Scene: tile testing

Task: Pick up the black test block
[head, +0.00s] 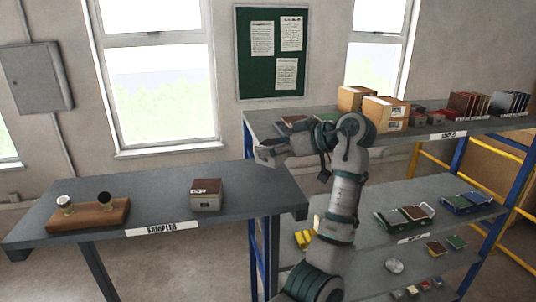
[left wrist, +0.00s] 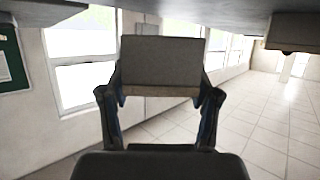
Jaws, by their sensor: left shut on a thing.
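My left gripper (head: 268,156) is at the far right end of the samples table, with its fingers pointing left. In the left wrist view, the gripper (left wrist: 160,95) is shut on a dark grey block (left wrist: 160,62) with a thin brownish strip along its lower edge in the picture. The block sits between the two fingers; in the head view I cannot make it out clearly. I cannot tell from its shade whether it is the black test block. Another block (head: 205,195), grey with a brown top, stands on the samples table. My right gripper is not in view.
The samples table (head: 245,182) also bears a wooden stand (head: 90,216) with a white and a black knob at the left. Behind and right, a shelf rack (head: 470,126) holds cardboard boxes (head: 386,113), tiles and trays. The table between stand and block is clear.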

